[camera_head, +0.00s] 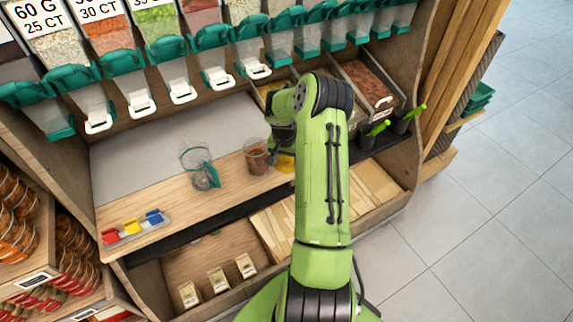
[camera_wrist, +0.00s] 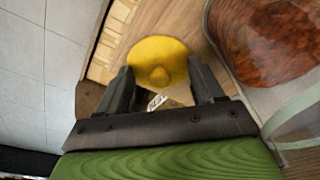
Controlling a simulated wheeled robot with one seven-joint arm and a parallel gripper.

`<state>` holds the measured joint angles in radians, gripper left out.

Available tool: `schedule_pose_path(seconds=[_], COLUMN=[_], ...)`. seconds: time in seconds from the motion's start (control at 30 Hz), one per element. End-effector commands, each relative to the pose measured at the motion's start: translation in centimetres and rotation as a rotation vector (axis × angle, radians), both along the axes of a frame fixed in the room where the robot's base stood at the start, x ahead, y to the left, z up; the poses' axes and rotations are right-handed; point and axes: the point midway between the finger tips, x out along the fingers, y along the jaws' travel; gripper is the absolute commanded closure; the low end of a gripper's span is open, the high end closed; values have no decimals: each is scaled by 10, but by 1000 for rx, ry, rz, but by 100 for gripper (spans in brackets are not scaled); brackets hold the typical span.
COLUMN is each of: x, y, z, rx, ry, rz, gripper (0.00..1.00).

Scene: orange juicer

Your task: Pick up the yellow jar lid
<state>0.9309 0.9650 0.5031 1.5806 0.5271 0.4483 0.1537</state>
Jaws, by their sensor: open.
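The yellow jar lid (camera_wrist: 158,58) is a round disc with a knob, lying on the wooden shelf in the wrist view. In the head view only part of the yellow lid (camera_head: 286,163) shows beside my arm. My gripper (camera_wrist: 160,85) is open, with its two dark fingers on either side of the lid's near part. Whether the fingers touch the lid cannot be told. In the head view my gripper is mostly hidden behind my green arm.
A jar with brown contents (camera_head: 256,157) stands just left of the lid and looms close at right in the wrist view (camera_wrist: 268,42). A glass jar with a green scoop (camera_head: 200,168) stands further left. Dispensers hang above; a coloured clip tray (camera_head: 136,228) lies at the shelf's left.

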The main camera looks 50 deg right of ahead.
Motion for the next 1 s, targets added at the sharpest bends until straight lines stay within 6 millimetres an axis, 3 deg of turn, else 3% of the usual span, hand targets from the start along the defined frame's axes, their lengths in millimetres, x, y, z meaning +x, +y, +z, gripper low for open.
schedule_pose_path(seconds=[0.1,0.5,0.7,1.0], x=[0,-1,-2,-3], y=[0,1,1,2], z=[1,0,-2,-2], rx=[1,3,5,7], ry=[0,4,6,9], rz=[0,0,1,0], gripper=[33,93,99,100])
